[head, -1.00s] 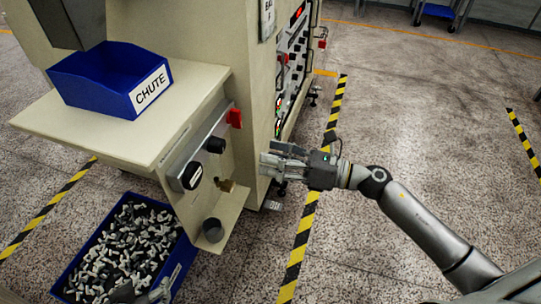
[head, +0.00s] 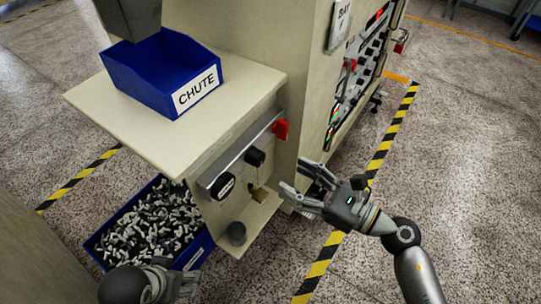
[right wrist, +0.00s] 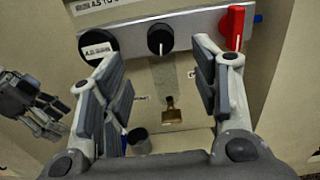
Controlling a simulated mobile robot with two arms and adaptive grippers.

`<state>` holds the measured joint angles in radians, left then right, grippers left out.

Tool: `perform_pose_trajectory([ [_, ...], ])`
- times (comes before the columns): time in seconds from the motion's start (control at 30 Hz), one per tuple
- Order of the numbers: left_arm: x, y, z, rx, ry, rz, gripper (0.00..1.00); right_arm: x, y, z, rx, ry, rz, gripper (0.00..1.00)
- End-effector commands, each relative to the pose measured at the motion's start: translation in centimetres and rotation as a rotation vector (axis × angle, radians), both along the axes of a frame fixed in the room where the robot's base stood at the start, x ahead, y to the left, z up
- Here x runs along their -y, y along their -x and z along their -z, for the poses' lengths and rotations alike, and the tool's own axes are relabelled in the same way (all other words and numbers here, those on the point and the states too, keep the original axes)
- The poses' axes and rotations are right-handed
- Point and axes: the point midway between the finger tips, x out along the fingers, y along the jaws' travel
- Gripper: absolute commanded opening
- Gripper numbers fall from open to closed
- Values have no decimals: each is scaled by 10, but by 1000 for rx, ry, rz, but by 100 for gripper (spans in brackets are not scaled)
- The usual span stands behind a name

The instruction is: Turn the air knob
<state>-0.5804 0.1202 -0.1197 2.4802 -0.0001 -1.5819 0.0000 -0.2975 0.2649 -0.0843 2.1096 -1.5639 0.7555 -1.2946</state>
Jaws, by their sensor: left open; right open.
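A slanted control panel (head: 240,205) on the machine's side carries a black knob (head: 255,157) with a white pointer line; it is upright in the right wrist view (right wrist: 160,40). To its left is a round black knob with a white label (head: 223,186), and to its right a red handle (head: 281,129). I cannot read which one is marked air. My right gripper (head: 291,178) is open and empty, its fingers pointing at the panel, apart from the knobs. In its wrist view the middle knob lies between and beyond the fingertips (right wrist: 155,70). My left gripper (head: 185,283) is open at the bottom edge.
A small brass padlock-like part (right wrist: 172,110) and a dark cylinder (head: 236,233) sit below the knobs. A blue CHUTE bin (head: 160,75) stands on the shelf above. A blue crate (head: 196,248) of small parts is on the floor left. Floor right of my right arm is clear.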

Motion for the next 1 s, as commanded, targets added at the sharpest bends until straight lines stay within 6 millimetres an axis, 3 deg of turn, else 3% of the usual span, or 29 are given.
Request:
perform_pose_trajectory([
  [0.2,0,0,-4,1,0,0,62,-35,-27,-2,1,-6,1,56],
  [0.4,0,0,-4,2,0,0,62,-58,-43,-1,-1,-4,0,56],
  [0.83,0,0,-4,2,0,0,62,-66,-48,0,-2,-1,0,56],
  [1.0,0,0,-4,2,0,0,62,-66,-48,0,-2,-2,0,35],
])
